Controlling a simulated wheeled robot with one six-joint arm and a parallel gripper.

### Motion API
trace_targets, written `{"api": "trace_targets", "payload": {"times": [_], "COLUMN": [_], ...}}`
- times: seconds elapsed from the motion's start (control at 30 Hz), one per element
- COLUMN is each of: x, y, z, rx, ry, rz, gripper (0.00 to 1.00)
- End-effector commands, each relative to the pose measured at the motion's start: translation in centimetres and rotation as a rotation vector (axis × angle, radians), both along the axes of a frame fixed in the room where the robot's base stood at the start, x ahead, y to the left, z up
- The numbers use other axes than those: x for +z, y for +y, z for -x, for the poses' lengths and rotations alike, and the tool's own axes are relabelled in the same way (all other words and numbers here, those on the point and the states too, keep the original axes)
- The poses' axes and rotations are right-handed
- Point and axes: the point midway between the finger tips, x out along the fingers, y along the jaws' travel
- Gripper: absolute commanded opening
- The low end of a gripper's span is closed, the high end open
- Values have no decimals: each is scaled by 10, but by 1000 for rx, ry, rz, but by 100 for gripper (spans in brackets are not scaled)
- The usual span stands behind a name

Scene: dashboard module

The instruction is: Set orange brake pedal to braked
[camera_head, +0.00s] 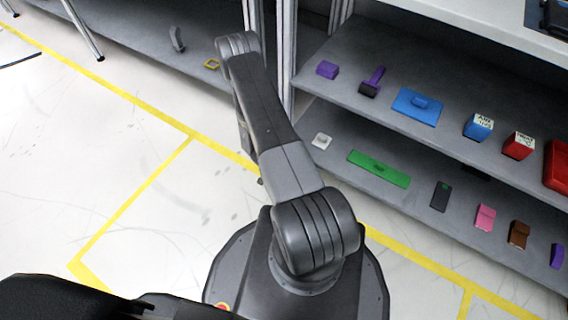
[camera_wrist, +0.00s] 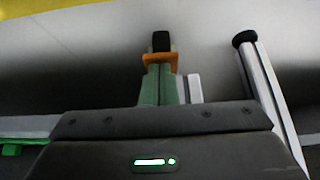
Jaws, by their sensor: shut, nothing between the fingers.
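In the wrist view my gripper (camera_wrist: 160,70) shows as two pale green fingers shut side by side, with nothing held between them. An orange piece (camera_wrist: 160,58) with a black end (camera_wrist: 161,41) shows right at the fingertips. It may be the orange brake pedal, but I cannot tell for sure, nor whether the fingers touch it. Its setting cannot be read. In the head view my arm reaches up toward the grey shelf unit, and its own links hide the gripper. No orange pedal can be made out there.
A grey upright part (camera_head: 177,40) and a yellow frame (camera_head: 212,64) lie on the left shelf. Right shelves hold a blue plate (camera_head: 417,106), a green plate (camera_head: 378,168) and several small blocks. A metal leg (camera_wrist: 262,80) stands right in the wrist view.

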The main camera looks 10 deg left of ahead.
Motion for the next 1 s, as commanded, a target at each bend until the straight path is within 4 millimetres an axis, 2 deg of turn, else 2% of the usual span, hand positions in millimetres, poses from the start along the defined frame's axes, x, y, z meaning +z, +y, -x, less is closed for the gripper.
{"api": "trace_targets", "payload": {"times": [0.4,1.0], "x": [-23,-4], "y": [3,3], "z": [9,8], "rx": [1,0], "ry": [0,0], "rz": [0,0], "gripper": [0,0]}}
